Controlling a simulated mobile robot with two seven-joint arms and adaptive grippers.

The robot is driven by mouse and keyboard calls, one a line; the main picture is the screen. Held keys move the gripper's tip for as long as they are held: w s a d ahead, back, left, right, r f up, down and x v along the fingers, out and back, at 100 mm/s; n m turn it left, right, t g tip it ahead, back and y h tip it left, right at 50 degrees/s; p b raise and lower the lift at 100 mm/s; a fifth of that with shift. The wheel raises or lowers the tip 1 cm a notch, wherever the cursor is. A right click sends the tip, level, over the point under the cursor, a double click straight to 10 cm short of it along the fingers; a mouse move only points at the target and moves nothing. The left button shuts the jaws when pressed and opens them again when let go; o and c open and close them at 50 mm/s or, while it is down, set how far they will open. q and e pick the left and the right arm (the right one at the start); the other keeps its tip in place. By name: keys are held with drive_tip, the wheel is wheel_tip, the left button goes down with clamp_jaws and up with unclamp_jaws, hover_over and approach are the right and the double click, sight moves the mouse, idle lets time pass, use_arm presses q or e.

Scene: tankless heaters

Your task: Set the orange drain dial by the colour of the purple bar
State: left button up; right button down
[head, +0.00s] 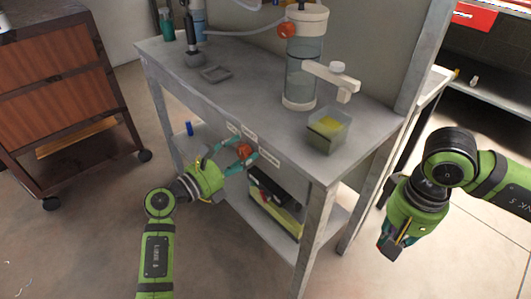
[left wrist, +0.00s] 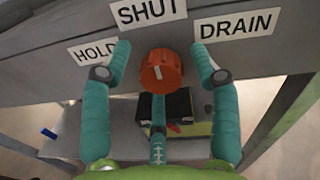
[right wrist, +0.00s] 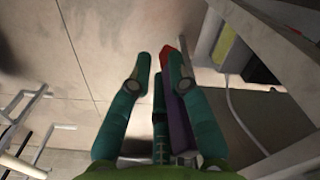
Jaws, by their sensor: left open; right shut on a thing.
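The orange drain dial (head: 243,150) is on the front edge of the grey bench. In the left wrist view the dial (left wrist: 161,72) sits below the SHUT label, between the HOLD and DRAIN labels, with a pale mark on its face. My left gripper (head: 238,158) is open, its teal fingers on both sides of the dial; contact is unclear. My right gripper (right wrist: 163,75) is to the right of the bench and shut on a purple bar (right wrist: 178,125). The bar has a red part near its far end; the fingers hide some of it.
A clear cylinder (head: 303,75) stands on the bench, with a small tank (head: 328,131) holding something yellow near the front right corner. A dark box (head: 273,195) is on the lower shelf. A wooden cabinet (head: 60,85) stands left. Floor between cabinet and bench is clear.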

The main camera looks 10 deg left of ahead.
use_arm(q)
drive_tip(key=c, duration=1.1)
drive_tip(key=shift+r, duration=0.1)
